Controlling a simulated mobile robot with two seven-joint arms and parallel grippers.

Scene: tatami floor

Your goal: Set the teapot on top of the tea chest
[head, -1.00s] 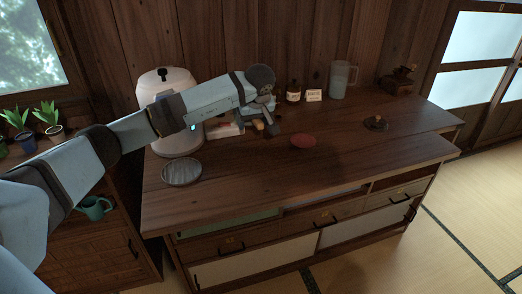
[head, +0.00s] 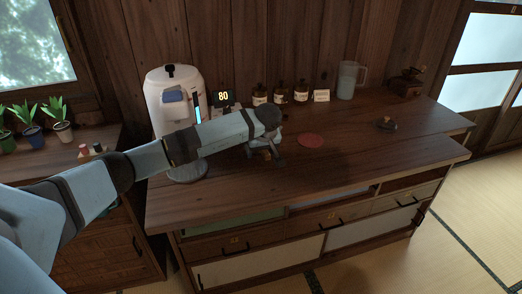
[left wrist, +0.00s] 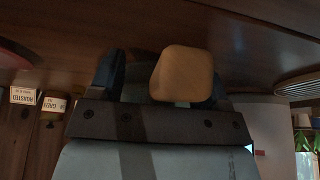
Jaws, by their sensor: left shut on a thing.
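My left gripper (head: 265,155) is low over the dark wooden chest with drawers (head: 330,172), left of the red round mat (head: 311,140). In the left wrist view its fingers (left wrist: 160,85) are shut on a tan rounded block (left wrist: 182,74). The block looks like a wooden handle, but what it belongs to is hidden. I cannot make out a whole teapot. A small dark knobbed object (head: 387,124) sits on the chest top at the right; I cannot tell what it is. My right gripper is not in view.
A white water dispenser (head: 172,95) stands at the back left, with a round tray at its foot. A display reading 80 (head: 222,96), several dark bottles (head: 281,91), a glass jug (head: 348,80) and a wooden mill (head: 407,82) line the back. The front right top is clear.

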